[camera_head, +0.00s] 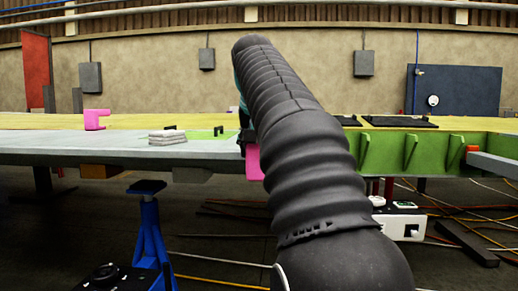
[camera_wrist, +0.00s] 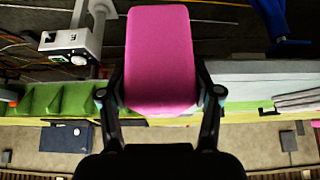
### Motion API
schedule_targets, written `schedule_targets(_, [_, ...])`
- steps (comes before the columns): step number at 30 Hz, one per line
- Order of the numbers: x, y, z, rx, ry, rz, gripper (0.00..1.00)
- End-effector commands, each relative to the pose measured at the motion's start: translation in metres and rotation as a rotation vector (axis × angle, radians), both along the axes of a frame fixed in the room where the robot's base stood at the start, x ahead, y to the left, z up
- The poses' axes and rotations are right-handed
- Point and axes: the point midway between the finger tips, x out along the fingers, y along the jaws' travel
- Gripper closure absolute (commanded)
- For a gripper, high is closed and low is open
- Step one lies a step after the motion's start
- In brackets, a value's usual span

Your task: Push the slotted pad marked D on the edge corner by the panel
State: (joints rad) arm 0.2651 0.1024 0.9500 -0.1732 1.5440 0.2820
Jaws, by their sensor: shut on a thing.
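A pink pad (camera_wrist: 160,60) fills the middle of the wrist view, its broad face toward the camera. My gripper (camera_wrist: 160,93) is shut on it, one dark finger on each side. In the head view the same pink pad (camera_head: 253,162) shows beside my arm, by the front edge of the grey panel (camera_head: 110,150). My arm hides most of it and the gripper. No letter or slot shows on it, and I cannot tell whether it touches the edge. Another pink pad (camera_head: 96,119), with a notch open to one side, stands at the panel's left.
A stack of flat grey pieces (camera_head: 167,136) lies on the panel. Green ribbed structure (camera_head: 420,150) continues to the right, with a grey bar (camera_head: 493,164) jutting out. A blue stand (camera_head: 149,240) and a white box (camera_head: 402,222) stand below, with cables on the floor.

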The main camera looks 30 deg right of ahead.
Motion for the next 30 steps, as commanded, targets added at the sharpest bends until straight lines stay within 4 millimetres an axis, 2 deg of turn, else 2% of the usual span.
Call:
schedule_targets(25, [0.013,-0.010,-0.001,-0.001,-0.001,-0.001,0.71])
schedule_targets(26, [0.013,-0.010,-0.001,-0.001,-0.001,-0.001,0.29])
schedule_targets(28, [0.013,-0.010,-0.001,-0.001,-0.001,-0.001,0.11])
schedule_targets(29, [0.013,-0.010,-0.001,-0.001,-0.001,-0.001,0.07])
schedule_targets(30, [0.013,-0.009,-0.001,-0.001,-0.001,-0.001,0.07])
